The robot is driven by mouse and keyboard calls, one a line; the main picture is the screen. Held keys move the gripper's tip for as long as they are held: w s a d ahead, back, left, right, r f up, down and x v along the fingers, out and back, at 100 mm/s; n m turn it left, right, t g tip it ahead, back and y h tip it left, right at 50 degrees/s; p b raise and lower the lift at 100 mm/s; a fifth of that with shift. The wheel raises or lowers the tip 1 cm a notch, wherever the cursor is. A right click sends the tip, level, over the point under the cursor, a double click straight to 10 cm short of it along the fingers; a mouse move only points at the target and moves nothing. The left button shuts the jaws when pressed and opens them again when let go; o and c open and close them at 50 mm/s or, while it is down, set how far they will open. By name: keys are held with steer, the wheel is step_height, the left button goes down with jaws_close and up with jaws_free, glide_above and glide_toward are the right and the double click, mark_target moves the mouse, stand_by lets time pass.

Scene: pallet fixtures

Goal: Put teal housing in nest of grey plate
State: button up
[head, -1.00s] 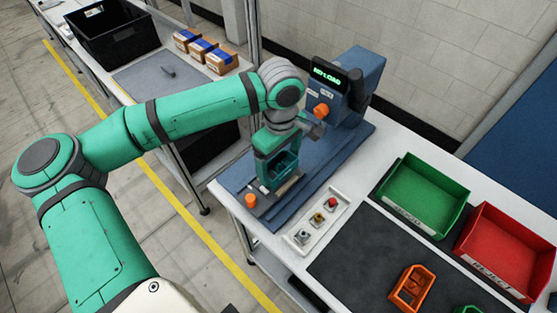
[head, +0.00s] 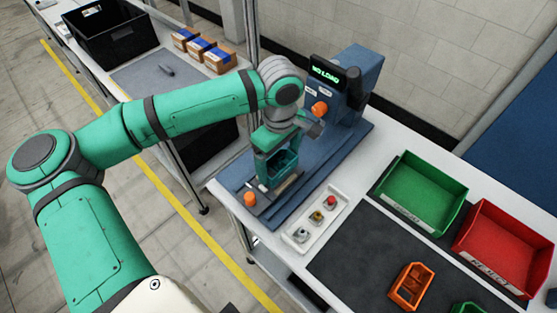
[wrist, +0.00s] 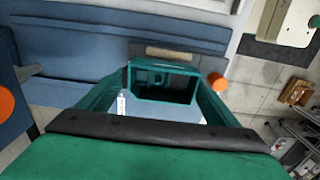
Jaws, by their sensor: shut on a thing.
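The teal housing (head: 284,164) is an open, box-like part, held upright in my gripper (head: 278,168) over the blue base of the test machine. In the wrist view the housing (wrist: 163,82) shows hollow between the jaws of my gripper (wrist: 165,98), which are shut on it. A small grey plate (head: 288,183) shows just below and beside the housing; a grey-tan strip of it (wrist: 186,54) lies beyond the housing in the wrist view. The nest is hidden, and I cannot tell whether the housing touches the plate.
The blue machine (head: 348,85) with a display reading "NO LOAD" stands behind. An orange knob (head: 250,198) is left of the plate.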

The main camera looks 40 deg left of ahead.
steer(key=shift+w, duration=0.15)
steer(key=shift+f, duration=0.15)
steer(key=shift+d+f, duration=0.15)
steer(key=shift+f, duration=0.05)
steer(key=shift+f, duration=0.3)
stand_by(0.5)
stand_by(0.7)
steer(key=shift+s+a, duration=0.2)
steer(key=shift+s+d, duration=0.1)
